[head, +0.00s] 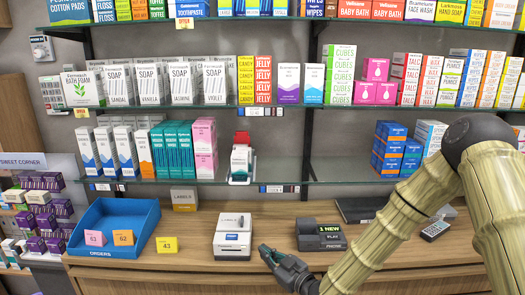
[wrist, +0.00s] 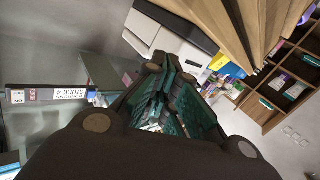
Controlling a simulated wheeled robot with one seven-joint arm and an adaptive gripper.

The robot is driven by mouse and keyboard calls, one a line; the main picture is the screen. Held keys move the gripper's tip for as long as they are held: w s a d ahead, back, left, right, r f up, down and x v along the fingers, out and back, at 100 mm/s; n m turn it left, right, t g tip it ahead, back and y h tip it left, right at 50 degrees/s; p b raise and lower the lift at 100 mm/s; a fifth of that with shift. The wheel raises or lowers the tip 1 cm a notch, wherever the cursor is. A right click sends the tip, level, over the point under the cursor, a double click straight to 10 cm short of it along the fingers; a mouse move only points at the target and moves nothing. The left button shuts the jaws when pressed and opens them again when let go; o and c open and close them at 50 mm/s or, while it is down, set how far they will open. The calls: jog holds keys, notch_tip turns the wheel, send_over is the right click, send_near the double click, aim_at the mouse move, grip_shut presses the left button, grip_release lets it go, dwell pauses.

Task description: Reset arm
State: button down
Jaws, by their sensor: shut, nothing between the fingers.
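My gripper (head: 272,255) is at the end of my tan arm, which comes in from the right in the head view. It is just above the wooden counter, in front of a white label printer and left of the dark phone unit. In the wrist view my gripper (wrist: 165,90) fills the middle, its dark teal fingers closed with nothing held. The wrist view is tilted, and the counter front lies at its upper right.
Shelves (head: 200,183) of boxed goods rise behind.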

jog(key=s+d+f+m+g+h, duration=0.3)
jog(key=s+d+f, duration=0.1)
jog(key=s+f, duration=0.6)
jog(key=s+d+f+m+g+h, duration=0.2)
jog(key=s+d+f+g+h, duration=0.15)
jog(key=s+f, duration=0.7)
jog(key=s+d+f+m+g+h, duration=0.1)
jog(key=s+d+f+m+g, duration=0.1)
jog(key=s, duration=0.6)
jog(key=s+d+f+m+g+h, duration=0.2)
jog(key=s+d+f, duration=0.2)
jog(key=s+d, duration=0.3)
jog(key=s+d+f+m+g+h, duration=0.1)
jog(key=s+d+f, duration=0.3)
jog(key=s, duration=0.5)
jog(key=shift+d+m+g, duration=0.4)
jog(key=shift+g, duration=0.45)
jog(key=shift+f+h, duration=0.1)
jog(key=shift+h, duration=0.15)
